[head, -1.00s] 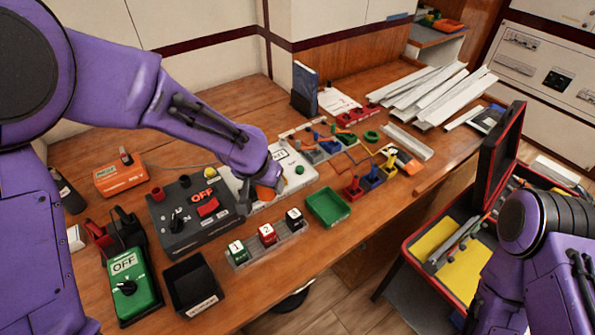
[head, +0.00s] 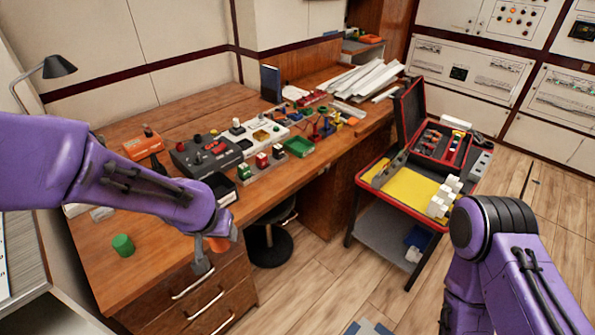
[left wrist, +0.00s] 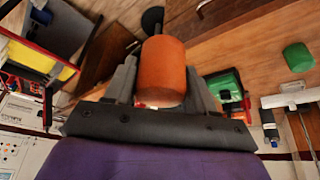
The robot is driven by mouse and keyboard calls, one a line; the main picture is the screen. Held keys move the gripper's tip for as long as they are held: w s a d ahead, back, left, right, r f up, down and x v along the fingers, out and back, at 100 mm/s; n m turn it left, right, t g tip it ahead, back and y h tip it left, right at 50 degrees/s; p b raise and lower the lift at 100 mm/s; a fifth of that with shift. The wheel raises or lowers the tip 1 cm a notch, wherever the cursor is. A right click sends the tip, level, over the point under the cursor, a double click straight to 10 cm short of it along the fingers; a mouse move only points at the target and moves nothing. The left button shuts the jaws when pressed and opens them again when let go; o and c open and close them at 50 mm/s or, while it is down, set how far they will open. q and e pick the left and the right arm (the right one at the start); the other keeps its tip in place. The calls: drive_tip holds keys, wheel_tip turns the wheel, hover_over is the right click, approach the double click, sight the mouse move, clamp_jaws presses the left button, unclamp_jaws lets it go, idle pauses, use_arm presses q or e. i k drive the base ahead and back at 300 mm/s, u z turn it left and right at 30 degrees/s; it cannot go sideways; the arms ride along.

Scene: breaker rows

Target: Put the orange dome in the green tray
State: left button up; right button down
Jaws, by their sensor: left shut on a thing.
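The orange dome (head: 220,244) is in my left gripper (head: 207,252), in front of the desk's front edge and above the drawers. In the left wrist view the orange dome (left wrist: 163,68) sits between the two grey fingers of the left gripper (left wrist: 163,85), which are shut on it. The green tray (head: 300,146) lies on the desk, right of the numbered blocks and well behind and right of my left gripper. It looks empty. My right arm shows at the lower right, but its gripper is out of view.
A green cylinder (head: 122,245) stands at the near left of the desk (head: 150,275). A grey switch box (head: 205,153) and a rack of numbered blocks (head: 262,163) stand left of the tray. A black stool (head: 270,245) is under the desk. A toolbox cart (head: 400,188) stands right.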

sight(299, 149)
drive_tip(key=z, duration=0.8)
drive_tip(key=i, duration=1.7)
drive_tip(key=u, duration=1.1)
drive_tip(key=i, duration=0.75)
drive_tip(key=z, duration=0.35)
